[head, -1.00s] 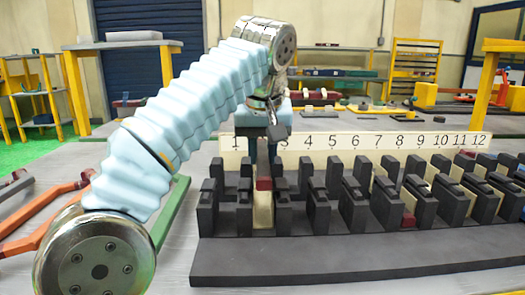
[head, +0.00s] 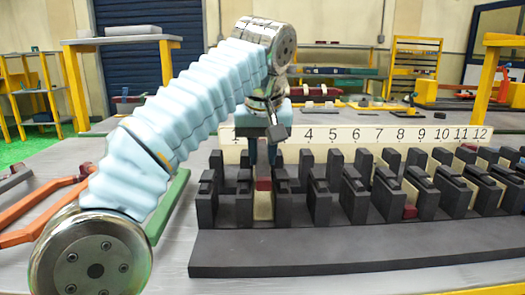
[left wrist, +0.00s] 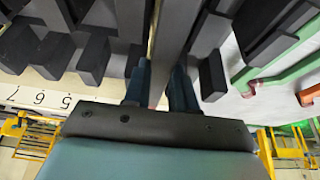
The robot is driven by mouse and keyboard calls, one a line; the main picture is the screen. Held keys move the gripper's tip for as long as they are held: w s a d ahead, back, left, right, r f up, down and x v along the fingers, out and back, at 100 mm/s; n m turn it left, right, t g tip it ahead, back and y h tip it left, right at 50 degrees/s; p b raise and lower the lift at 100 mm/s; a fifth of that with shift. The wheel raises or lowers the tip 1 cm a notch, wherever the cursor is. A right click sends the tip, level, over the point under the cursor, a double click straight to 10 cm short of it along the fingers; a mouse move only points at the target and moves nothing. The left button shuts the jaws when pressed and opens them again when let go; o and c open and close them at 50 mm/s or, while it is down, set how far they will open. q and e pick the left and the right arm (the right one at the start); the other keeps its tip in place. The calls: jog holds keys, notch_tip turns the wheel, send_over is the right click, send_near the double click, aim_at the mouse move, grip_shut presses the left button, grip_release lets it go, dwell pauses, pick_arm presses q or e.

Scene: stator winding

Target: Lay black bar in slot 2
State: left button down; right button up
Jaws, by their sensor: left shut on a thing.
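My left gripper (head: 263,155) points down over the far side of the slotted block (head: 350,250), near slots 2 and 3, and hides their labels. In the left wrist view its two fingers (left wrist: 160,88) are shut on a dark bar, the black bar (left wrist: 175,38), which runs lengthwise between the fingers. In the head view the bar is mostly hidden behind the wrist and posts, so its seating cannot be told. A cream piece with a red end (head: 263,200) stands in slot 2 at the near side. My right gripper is not in view.
Rows of black posts (head: 318,195) stand close on both sides of the fingers. A numbered cream strip (head: 400,138) runs behind them. Another red end (head: 410,211) shows farther right. Orange (head: 45,215) and green (head: 168,205) bars lie left of the block.

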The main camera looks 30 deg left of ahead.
pick_arm(q)
jog(key=shift+f+b, duration=0.8)
jog(key=shift+f, duration=0.25)
jog(key=shift+f, duration=0.15)
jog(key=c, duration=0.8)
grip_release()
jog(key=shift+r+p, duration=0.8)
jog(key=shift+r, duration=0.05)
